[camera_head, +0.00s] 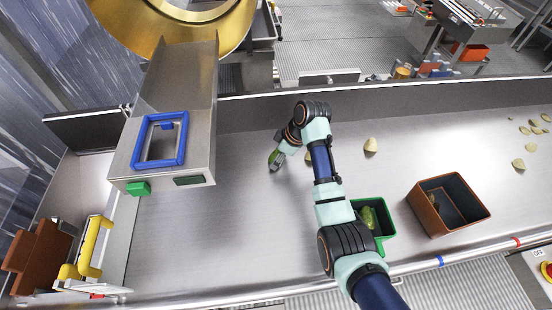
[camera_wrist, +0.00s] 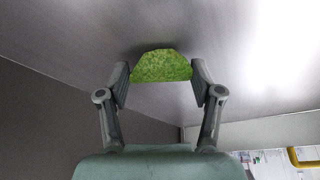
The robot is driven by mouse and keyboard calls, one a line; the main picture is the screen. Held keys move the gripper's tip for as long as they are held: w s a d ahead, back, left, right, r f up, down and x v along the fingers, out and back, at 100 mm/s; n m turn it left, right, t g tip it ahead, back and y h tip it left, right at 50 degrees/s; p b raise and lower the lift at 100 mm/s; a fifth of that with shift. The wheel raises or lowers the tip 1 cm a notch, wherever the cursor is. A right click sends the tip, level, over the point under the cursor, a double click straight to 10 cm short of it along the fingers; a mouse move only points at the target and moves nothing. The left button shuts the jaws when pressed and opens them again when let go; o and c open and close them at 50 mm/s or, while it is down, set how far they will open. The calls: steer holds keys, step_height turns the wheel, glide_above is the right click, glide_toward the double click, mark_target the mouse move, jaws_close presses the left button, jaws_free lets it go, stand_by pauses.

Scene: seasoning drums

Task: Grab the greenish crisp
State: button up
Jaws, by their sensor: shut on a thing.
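The greenish crisp (camera_wrist: 161,67) sits between the two fingers of my gripper (camera_wrist: 160,80) in the wrist view, with a finger against each side. In the head view the crisp (camera_head: 273,157) shows as a small green patch at the end of my gripper (camera_head: 275,162), low over the metal belt (camera_head: 230,230). I cannot tell whether the crisp still touches the belt.
A green bin (camera_head: 385,237) with greenish pieces inside stands partly behind my arm. A brown bin (camera_head: 470,228) stands to its right. A pale crisp (camera_head: 371,145) lies right of my arm, and several more lie at far right. The belt's left part is clear.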

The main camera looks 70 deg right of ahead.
step_height(320, 180, up, 20)
steer(key=p, duration=0.8)
